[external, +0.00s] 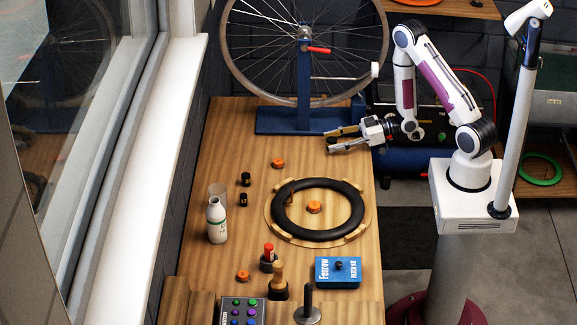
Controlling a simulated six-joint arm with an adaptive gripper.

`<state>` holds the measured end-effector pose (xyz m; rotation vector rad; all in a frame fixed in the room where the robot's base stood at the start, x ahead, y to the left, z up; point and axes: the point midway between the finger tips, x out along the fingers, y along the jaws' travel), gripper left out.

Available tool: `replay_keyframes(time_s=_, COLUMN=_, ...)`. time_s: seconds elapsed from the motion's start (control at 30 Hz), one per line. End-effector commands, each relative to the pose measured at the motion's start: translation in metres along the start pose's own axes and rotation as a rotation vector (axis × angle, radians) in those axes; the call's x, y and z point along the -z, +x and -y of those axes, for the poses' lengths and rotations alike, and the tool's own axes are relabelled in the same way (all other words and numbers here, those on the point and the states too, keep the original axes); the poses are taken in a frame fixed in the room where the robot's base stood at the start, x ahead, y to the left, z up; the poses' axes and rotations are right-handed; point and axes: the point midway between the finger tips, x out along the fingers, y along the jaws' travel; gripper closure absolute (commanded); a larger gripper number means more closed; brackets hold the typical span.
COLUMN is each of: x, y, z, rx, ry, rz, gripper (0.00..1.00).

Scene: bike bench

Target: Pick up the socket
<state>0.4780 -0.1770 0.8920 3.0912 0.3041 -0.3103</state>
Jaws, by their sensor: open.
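Two small dark cylinders lie on the wooden bench left of the tire ring, one farther back (245,179) and one nearer (243,199). They look like sockets, but they are too small to tell which is the task's socket. My gripper (329,141) is open and empty over the right back part of the bench, near the wheel stand's base. Its fingers point left. It is well apart from both cylinders, up and to the right of them in the picture.
A wheel on a blue stand (304,80) stands at the back. A black tire ring (352,226) lies mid-bench. An orange piece (278,163), a white bottle (217,224) and a blue box (338,271) also stand there. The window wall borders the left. Bare wood lies left of my gripper.

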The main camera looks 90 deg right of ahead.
Motion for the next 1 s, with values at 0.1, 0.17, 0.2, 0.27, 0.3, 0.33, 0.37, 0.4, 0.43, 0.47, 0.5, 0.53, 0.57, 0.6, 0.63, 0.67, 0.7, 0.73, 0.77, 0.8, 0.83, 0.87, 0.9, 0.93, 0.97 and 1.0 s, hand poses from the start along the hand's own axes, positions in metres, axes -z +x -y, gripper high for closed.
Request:
replay_keyframes(time_s=0.1, x=-0.0001, y=0.0073, z=0.0010, rx=0.002, ry=-0.001, rz=0.000, gripper=0.55)
replay_keyframes(time_s=0.17, x=-0.0001, y=0.0092, z=0.0006, rx=0.001, ry=0.000, rz=0.000, gripper=0.55)
replay_keyframes(time_s=0.2, x=-0.0001, y=0.0100, z=0.0005, rx=0.001, ry=0.000, rz=0.000, gripper=0.55)
replay_keyframes(time_s=0.27, x=-0.0001, y=0.0106, z=0.0004, rx=0.000, ry=0.000, rz=0.000, gripper=0.55)
replay_keyframes(time_s=0.3, x=-0.0001, y=0.0107, z=0.0004, rx=0.000, ry=0.000, rz=0.000, gripper=0.55)
replay_keyframes(time_s=0.33, x=-0.0001, y=0.0107, z=0.0004, rx=0.000, ry=0.000, rz=0.000, gripper=0.55)
replay_keyframes(time_s=0.37, x=-0.0001, y=0.0107, z=0.0004, rx=0.000, ry=0.000, rz=0.000, gripper=0.55)
replay_keyframes(time_s=0.4, x=-0.0001, y=0.0106, z=0.0004, rx=0.000, ry=0.000, rz=0.000, gripper=0.55)
replay_keyframes(time_s=0.43, x=-0.0001, y=0.0106, z=0.0004, rx=0.000, ry=0.000, rz=0.000, gripper=0.55)
replay_keyframes(time_s=0.47, x=-0.0001, y=0.0106, z=0.0004, rx=0.000, ry=0.000, rz=0.000, gripper=0.55)
replay_keyframes(time_s=0.5, x=-0.0001, y=0.0105, z=0.0005, rx=0.000, ry=0.000, rz=0.000, gripper=0.55)
replay_keyframes(time_s=0.53, x=-0.0001, y=0.0105, z=0.0005, rx=0.000, ry=0.000, rz=0.000, gripper=0.55)
replay_keyframes(time_s=0.57, x=-0.0001, y=0.0105, z=0.0005, rx=0.000, ry=0.000, rz=0.000, gripper=0.55)
replay_keyframes(time_s=0.6, x=-0.0001, y=0.0104, z=0.0005, rx=0.000, ry=0.000, rz=0.000, gripper=0.55)
replay_keyframes(time_s=0.63, x=-0.0001, y=0.0104, z=0.0005, rx=0.000, ry=0.000, rz=0.000, gripper=0.55)
replay_keyframes(time_s=0.67, x=-0.0001, y=0.0104, z=0.0005, rx=0.000, ry=0.000, rz=0.000, gripper=0.55)
replay_keyframes(time_s=0.7, x=-0.0001, y=0.0104, z=0.0005, rx=0.000, ry=0.000, rz=0.000, gripper=0.55)
replay_keyframes(time_s=0.73, x=-0.0001, y=0.0104, z=0.0005, rx=0.000, ry=0.000, rz=0.000, gripper=0.58)
replay_keyframes(time_s=0.77, x=-0.0001, y=0.0104, z=0.0005, rx=0.001, ry=0.000, rz=0.000, gripper=0.66)
replay_keyframes(time_s=0.8, x=-0.0001, y=0.0104, z=0.0005, rx=0.000, ry=0.000, rz=0.000, gripper=0.76)
replay_keyframes(time_s=0.83, x=-0.0001, y=0.0104, z=0.0005, rx=0.000, ry=0.000, rz=0.000, gripper=0.84)
replay_keyframes(time_s=0.87, x=-0.0001, y=0.0104, z=0.0005, rx=0.001, ry=0.000, rz=0.000, gripper=0.92)
replay_keyframes(time_s=0.9, x=-0.0001, y=0.0104, z=0.0006, rx=0.001, ry=0.000, rz=0.000, gripper=1.00)
replay_keyframes(time_s=0.93, x=-0.0001, y=0.0104, z=0.0006, rx=0.001, ry=0.000, rz=0.000, gripper=1.00)
replay_keyframes(time_s=0.97, x=-0.0001, y=0.0104, z=0.0005, rx=0.001, ry=0.000, rz=0.000, gripper=1.00)
replay_keyframes(time_s=1.0, x=0.0002, y=0.0104, z=0.0005, rx=0.001, ry=0.000, rz=-0.001, gripper=1.00)
